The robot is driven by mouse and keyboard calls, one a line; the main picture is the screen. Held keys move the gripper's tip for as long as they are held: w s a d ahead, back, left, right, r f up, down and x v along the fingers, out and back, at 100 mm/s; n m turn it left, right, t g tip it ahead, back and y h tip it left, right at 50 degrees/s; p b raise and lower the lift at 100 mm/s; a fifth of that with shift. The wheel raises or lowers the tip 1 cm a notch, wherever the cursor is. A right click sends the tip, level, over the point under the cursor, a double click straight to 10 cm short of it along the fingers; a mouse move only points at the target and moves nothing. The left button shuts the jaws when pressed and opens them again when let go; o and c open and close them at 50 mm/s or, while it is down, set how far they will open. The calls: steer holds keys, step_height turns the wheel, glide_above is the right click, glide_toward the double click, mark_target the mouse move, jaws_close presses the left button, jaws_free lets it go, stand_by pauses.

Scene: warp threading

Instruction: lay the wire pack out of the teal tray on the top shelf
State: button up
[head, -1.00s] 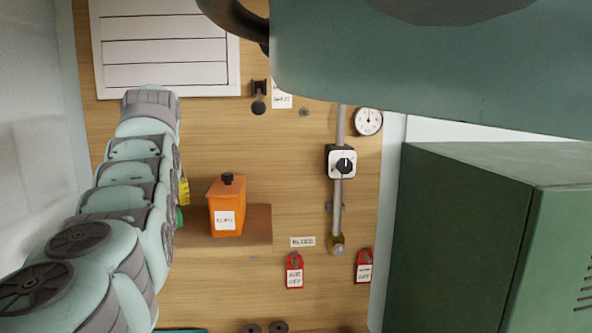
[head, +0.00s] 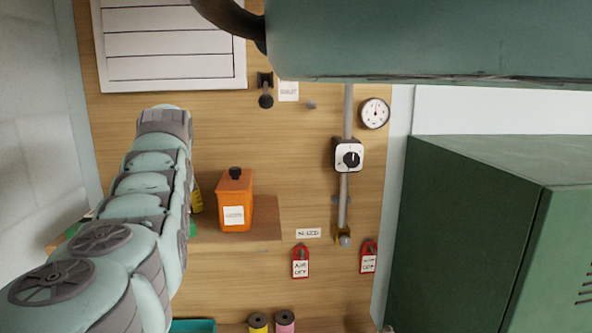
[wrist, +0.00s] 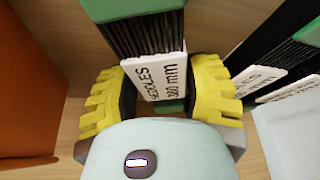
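The wire pack (wrist: 146,36) is a bundle of dark wires with green ends and a white label reading "HEDDLES 380 mm". In the wrist view it lies between the yellow fingers of my gripper (wrist: 160,88), whose dark inner pads sit close against both its sides; the gripper looks shut on it. In the head view my arm mostly hides the gripper and pack by the shelf; a bit of yellow and of green shows beside it. The teal tray (head: 193,326) is only partly in view at the bottom edge. The top shelf (head: 262,222) is wooden.
An orange bottle (head: 233,200) stands on the shelf, right of my arm. A second labelled wire pack (wrist: 262,78) lies right of my gripper in the wrist view. Yellow (head: 258,322) and pink (head: 284,320) spools sit below. A green cabinet (head: 460,230) stands at right.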

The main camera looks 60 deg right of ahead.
steer(key=o, duration=0.4)
steer(key=shift+w+a, duration=0.15)
steer(key=shift+c, duration=0.2)
steer(key=shift+r, duration=0.15)
steer(key=b, duration=0.1)
steer(key=r+b, duration=0.1)
steer(key=shift+s+b, duration=0.25)
steer(key=shift+b, duration=0.05)
steer(key=b+v, duration=0.4)
steer(key=shift+a+r, duration=0.15)
steer(key=shift+r, duration=0.05)
steer(key=v, duration=0.4)
steer(key=shift+r+p, duration=0.1)
steer(key=shift+p, duration=0.25)
steer(key=shift+p+v, duration=0.95)
steer(key=shift+v, duration=0.2)
steer(key=shift+s, duration=0.1)
